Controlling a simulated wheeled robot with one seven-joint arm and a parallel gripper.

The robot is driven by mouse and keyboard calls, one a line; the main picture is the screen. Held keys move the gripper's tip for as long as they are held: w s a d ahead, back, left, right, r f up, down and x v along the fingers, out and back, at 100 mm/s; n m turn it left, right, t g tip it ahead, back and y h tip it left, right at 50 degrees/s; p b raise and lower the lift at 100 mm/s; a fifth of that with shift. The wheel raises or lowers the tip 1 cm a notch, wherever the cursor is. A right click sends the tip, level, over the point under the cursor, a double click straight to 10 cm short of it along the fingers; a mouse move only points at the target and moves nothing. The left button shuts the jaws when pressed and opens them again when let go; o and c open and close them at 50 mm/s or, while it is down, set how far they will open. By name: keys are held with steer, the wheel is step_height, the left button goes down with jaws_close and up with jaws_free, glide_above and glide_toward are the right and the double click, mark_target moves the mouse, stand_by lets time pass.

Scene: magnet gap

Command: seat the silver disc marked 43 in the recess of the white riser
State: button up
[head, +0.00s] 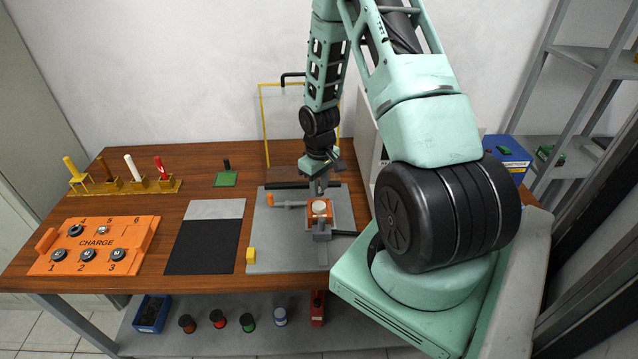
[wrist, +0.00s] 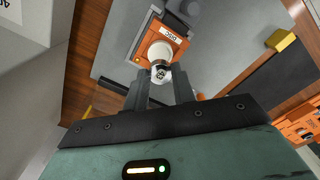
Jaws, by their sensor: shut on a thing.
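My gripper (head: 319,192) (wrist: 161,78) is shut on a small silver disc (wrist: 160,72), which sits between the fingertips in the wrist view. A dark mark shows on its face, too small to read for sure. The white riser (wrist: 161,51) is a round white piece just beyond the disc in the wrist view; it also shows in the head view (head: 319,207). It stands in an orange fixture (wrist: 172,34) with a white label. The disc is at the riser's near edge in the wrist view; I cannot tell whether they touch. The recess is not clearly visible.
The fixture stands on a grey plate (head: 262,240) with a yellow block (head: 251,255). An orange charge tray (head: 95,245) with several discs lies at the left. A black mat (head: 203,245) lies between. A yellow frame (head: 264,125) stands behind.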

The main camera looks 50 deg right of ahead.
mark_target(319, 205)
steer(key=shift+f+b, duration=1.4)
steer(key=shift+f, duration=0.85)
steer(key=shift+f, duration=0.1)
steer(key=o, duration=1)
steer(key=c, duration=0.5)
steer(key=shift+r+p, duration=1.85)
steer(key=shift+r, duration=0.45)
steer(key=shift+f, duration=0.1)
